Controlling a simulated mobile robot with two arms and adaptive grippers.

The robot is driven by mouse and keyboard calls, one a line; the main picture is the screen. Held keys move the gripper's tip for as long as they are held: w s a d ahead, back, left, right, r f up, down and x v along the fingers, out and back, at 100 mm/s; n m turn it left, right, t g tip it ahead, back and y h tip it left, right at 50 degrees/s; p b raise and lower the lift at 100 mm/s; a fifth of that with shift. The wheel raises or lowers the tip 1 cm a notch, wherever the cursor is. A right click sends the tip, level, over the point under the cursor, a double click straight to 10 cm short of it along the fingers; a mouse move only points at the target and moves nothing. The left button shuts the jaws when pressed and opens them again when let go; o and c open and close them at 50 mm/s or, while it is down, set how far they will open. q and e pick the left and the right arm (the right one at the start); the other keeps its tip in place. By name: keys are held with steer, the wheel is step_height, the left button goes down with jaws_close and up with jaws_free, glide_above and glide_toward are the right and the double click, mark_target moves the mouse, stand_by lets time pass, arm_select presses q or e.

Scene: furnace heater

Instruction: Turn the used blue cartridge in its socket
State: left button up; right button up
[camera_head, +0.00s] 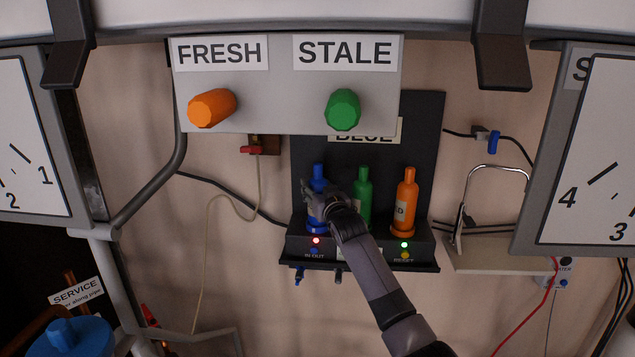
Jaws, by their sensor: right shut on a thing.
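The blue cartridge (318,178) stands upright in the leftmost socket of the dark rack (299,247) on the wall. A red light glows on the rack below it. My right gripper (322,203) is at its body and is shut on it, hiding part of its middle and right side. My right arm reaches up from the lower right. My left gripper is not in view.
A green bottle (363,190) and an orange bottle (405,205) stand to the right in the rack, the green one close to my gripper. A panel (270,80) with orange and green knobs overhangs above. A wire stand (492,170) is farther right.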

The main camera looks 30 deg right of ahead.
steer(key=shift+f+n+y+p, duration=0.1)
steer(key=shift+n+y+p, duration=0.45)
steer(key=shift+y, duration=0.15)
steer(key=shift+d+f+y+p, duration=0.1)
steer(key=shift+d+y+p, duration=0.05)
steer(key=shift+y+p, duration=0.15)
steer(key=shift+n+y+b, duration=0.45)
steer(key=shift+y+b, duration=0.1)
steer(key=shift+y, duration=0.05)
steer(key=o, duration=0.9)
steer(key=shift+a, duration=0.25)
steer(key=shift+c, duration=0.2)
steer(key=o, duration=0.5)
steer(key=shift+a+r, duration=0.15)
steer(key=shift+r, duration=0.05)
steer(key=shift+c, duration=0.2)
steer(key=shift+f, duration=0.15)
steer(key=s, duration=1.2)
